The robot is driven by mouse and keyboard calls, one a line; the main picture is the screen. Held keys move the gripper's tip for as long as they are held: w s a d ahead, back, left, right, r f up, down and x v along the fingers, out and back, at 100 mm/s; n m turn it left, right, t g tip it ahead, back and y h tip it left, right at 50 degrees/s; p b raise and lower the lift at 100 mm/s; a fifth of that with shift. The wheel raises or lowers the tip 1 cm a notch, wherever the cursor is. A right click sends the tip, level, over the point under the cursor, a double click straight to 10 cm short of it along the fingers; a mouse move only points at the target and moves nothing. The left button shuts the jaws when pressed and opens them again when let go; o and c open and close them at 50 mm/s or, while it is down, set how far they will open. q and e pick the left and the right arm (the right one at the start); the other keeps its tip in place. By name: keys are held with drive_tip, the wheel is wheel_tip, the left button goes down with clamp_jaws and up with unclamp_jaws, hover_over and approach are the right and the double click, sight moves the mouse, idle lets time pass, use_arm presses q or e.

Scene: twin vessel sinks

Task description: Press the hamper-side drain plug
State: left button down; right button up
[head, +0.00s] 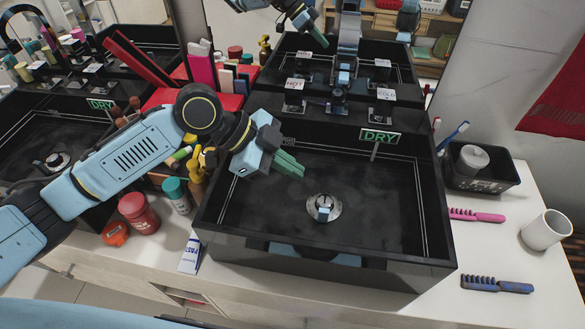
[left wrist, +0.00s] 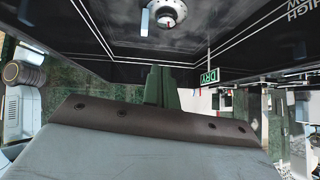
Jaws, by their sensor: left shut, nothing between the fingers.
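The right black sink (head: 423,225) has a round metal drain with a plug (head: 323,208) in its floor. The drain also shows at the top of the left wrist view (left wrist: 166,14). The left sink (head: 22,128) has its own drain plug (head: 57,160). No hamper is clearly visible. My left gripper (head: 290,166) is over the right sink, shut and empty, with its green fingers up and left of the drain and apart from it. The fingers also show in the left wrist view (left wrist: 161,85). My right gripper is not in view.
A green DRY sign (head: 380,137) stands at the right sink's back, near the tap (head: 340,92). Bottles and jars (head: 139,213) crowd between the sinks. A black caddy (head: 482,172), pink comb (head: 476,215), blue comb (head: 497,284) and white cup (head: 546,230) are at right. A mirror is behind.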

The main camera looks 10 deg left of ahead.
use_arm(q)
hover_over(329, 202)
drive_tip(key=a, duration=0.3)
drive_tip(key=f, duration=0.3)
drive_tip(key=s+f+b, duration=0.1)
drive_tip(key=f, duration=0.1)
drive_tip(key=shift+d+f, duration=0.15)
drive_tip(key=shift+d, duration=0.05)
drive_tip(key=f, duration=0.2)
drive_tip(key=shift+w+f, duration=0.2)
drive_tip(key=shift+f, duration=0.1)
drive_tip(key=shift+w+f+b, duration=0.1)
drive_tip(key=shift+f+b, duration=0.2)
drive_tip(key=shift+f, duration=0.3)
drive_tip(key=shift+a, duration=0.1)
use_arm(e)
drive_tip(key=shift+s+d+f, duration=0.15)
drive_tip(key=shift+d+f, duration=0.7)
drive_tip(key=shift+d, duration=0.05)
